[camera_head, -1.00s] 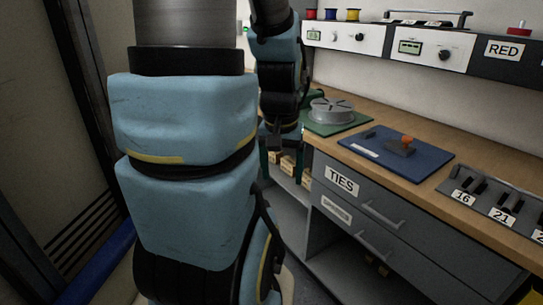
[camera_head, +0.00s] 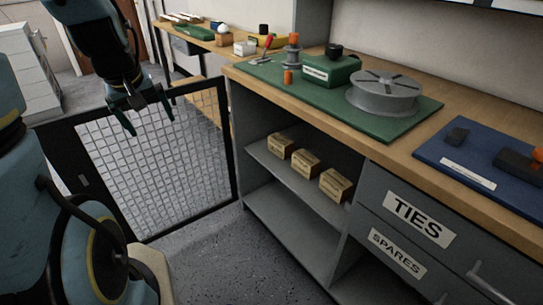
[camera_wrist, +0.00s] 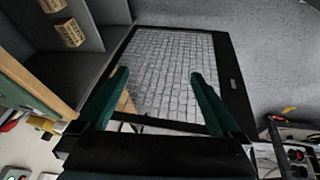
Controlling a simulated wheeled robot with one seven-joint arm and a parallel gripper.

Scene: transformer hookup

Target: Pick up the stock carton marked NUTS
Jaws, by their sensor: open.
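Three small tan cartons stand in a row on the upper shelf under the bench: a left carton (camera_head: 281,145), a middle carton (camera_head: 306,162) and a right carton (camera_head: 336,185). Their print is too small to read, so I cannot tell which is marked NUTS. My gripper (camera_head: 150,122) is open and empty, in the air left of the shelf and in front of the mesh panel. In the wrist view its two green fingers (camera_wrist: 161,88) are spread apart, and two cartons show at the upper left, one of them printed (camera_wrist: 70,33).
The dark-framed mesh panel (camera_head: 160,165) stands left of the shelf unit. The wooden benchtop (camera_head: 375,150) overhangs the shelf (camera_head: 268,162). Drawers marked TIES (camera_head: 418,218) and SPARES (camera_head: 397,253) are to the right. The lower shelf looks empty.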

